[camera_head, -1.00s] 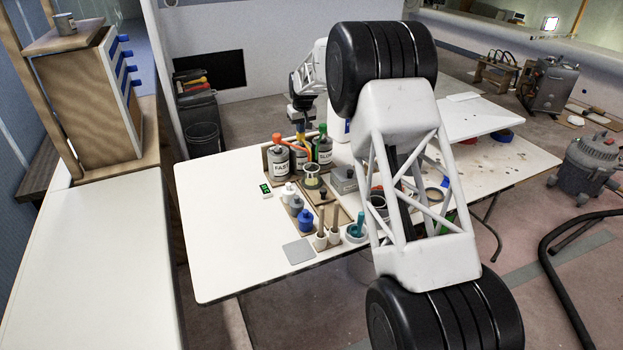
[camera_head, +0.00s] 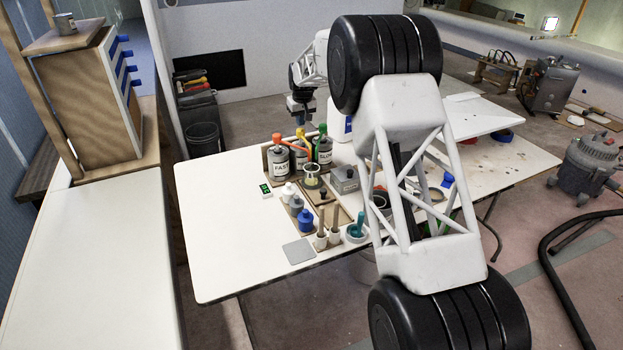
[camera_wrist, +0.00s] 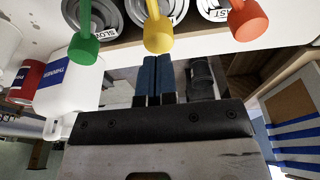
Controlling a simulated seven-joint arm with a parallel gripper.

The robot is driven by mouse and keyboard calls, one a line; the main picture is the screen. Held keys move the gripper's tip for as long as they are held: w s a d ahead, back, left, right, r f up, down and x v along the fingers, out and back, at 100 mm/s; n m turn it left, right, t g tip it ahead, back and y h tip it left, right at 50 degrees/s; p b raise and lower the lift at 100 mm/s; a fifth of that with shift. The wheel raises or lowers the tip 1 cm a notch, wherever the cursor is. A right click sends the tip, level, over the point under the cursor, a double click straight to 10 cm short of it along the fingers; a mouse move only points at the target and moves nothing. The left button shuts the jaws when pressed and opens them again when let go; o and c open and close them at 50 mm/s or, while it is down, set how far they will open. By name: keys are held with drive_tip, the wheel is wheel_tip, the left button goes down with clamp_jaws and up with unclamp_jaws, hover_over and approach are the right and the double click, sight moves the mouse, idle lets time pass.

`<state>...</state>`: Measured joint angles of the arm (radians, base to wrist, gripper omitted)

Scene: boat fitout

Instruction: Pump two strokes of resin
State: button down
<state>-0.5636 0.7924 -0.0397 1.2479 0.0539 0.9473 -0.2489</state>
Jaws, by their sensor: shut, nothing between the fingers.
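Three pump containers stand in a row at the back of the white table in the head view. The left one (camera_head: 284,172) reads FAST and has an orange-red pump. The middle one has a yellow pump head (camera_head: 300,133), and the right one a green pump head (camera_head: 323,128). In the wrist view I see the yellow head (camera_wrist: 158,36) between the green head (camera_wrist: 84,50) and the red head (camera_wrist: 248,22). My gripper (camera_wrist: 154,80) is shut and empty, its blue fingertips apart from the yellow head. A cup (camera_head: 312,176) stands in front of the containers.
A small green display (camera_head: 265,188) lies left of the cup. Bottles, including a blue one (camera_head: 305,218), stand in front. A white THINNER container (camera_wrist: 72,85) is beside the pumps in the wrist view. The table's left part (camera_head: 225,220) is clear.

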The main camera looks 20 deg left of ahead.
sight(301, 130)
drive_tip(key=shift+f, duration=1.05)
idle(0.4)
drive_tip(key=shift+f, duration=1.2)
drive_tip(key=shift+r, duration=2.25)
drive_tip(key=shift+r, duration=0.1)
drive_tip(key=shift+r, duration=1.45)
